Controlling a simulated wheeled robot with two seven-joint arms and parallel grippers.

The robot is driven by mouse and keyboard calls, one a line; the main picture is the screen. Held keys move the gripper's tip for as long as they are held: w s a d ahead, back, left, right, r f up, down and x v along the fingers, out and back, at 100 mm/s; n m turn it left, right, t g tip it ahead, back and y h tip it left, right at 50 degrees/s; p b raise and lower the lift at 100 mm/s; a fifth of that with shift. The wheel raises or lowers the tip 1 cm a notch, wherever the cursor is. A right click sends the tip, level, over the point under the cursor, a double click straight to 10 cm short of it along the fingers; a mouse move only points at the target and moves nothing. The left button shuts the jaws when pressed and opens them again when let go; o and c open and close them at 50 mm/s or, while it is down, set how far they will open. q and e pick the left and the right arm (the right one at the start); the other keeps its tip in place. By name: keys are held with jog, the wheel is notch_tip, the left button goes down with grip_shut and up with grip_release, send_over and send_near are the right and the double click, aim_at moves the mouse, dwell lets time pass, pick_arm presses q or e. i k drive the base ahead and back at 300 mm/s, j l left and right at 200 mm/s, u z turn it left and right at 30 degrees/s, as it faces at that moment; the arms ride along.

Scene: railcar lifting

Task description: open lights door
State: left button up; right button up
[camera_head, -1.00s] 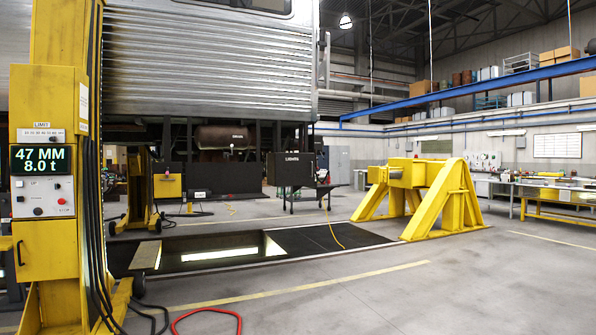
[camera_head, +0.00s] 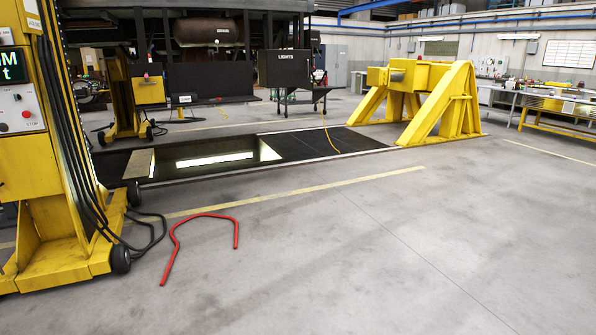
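The dark box marked LIGHTS (camera_head: 289,69) hangs beneath or stands by the railcar, just left of the picture's middle near the top. Its front face looks closed, and no handle can be made out at this distance. It is across the floor, beyond the pit. Neither of my grippers shows in the head view.
A yellow lifting jack (camera_head: 62,150) with black cables stands at the left. A red bent bar or hose (camera_head: 203,217) lies on the floor before it. A dark pit (camera_head: 205,158) lies ahead. A yellow buffer stand (camera_head: 430,100) is at right. The front right floor is clear.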

aim_at(286, 68)
jog(key=i, duration=7.25)
